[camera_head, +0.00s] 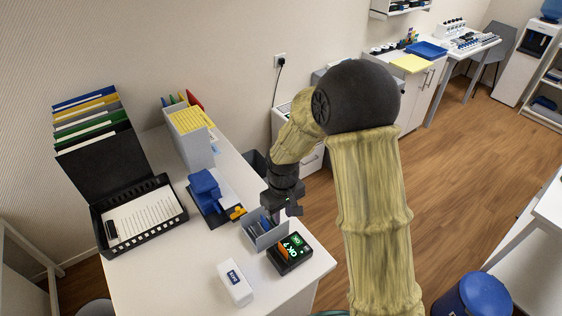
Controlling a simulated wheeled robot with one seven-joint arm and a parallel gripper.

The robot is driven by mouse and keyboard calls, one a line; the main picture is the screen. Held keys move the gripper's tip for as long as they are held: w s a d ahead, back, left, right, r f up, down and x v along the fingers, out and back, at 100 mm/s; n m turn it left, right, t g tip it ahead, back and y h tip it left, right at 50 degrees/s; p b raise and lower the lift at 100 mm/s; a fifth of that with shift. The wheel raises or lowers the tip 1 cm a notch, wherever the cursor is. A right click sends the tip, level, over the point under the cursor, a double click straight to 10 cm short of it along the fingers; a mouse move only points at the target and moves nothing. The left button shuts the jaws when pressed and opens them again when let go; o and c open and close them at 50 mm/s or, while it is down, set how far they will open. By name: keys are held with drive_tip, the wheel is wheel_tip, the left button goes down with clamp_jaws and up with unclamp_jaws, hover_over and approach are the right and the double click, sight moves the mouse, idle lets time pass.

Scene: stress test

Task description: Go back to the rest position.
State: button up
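My arm, in a yellowish sleeve, reaches from the bottom right up and over the white desk (150,278). My gripper (279,212) is at its dark end, pointing down just above a small grey open box (268,240) near the desk's right edge. The fingers are small and dark here, and I cannot tell whether they are open or hold anything. I cannot tell if the fingertips touch the box or its contents.
A black paper tray (183,212) and file holders are at left. Open wooden floor (465,165) lies right, with a blue bin (473,297).

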drive_tip(key=s+d+r+m+t, duration=0.2)
drive_tip(key=s+d+r+m, duration=0.4)
drive_tip(key=s+d+r, duration=0.3)
drive_tip(key=s+d, duration=0.3)
drive_tip(key=d, duration=0.1)
drive_tip(key=shift+s+d+r+m+t, duration=0.2)
drive_tip(key=shift+d+r+m+t, duration=0.1)
drive_tip(key=shift+d+r+m, duration=0.1)
idle(1.5)
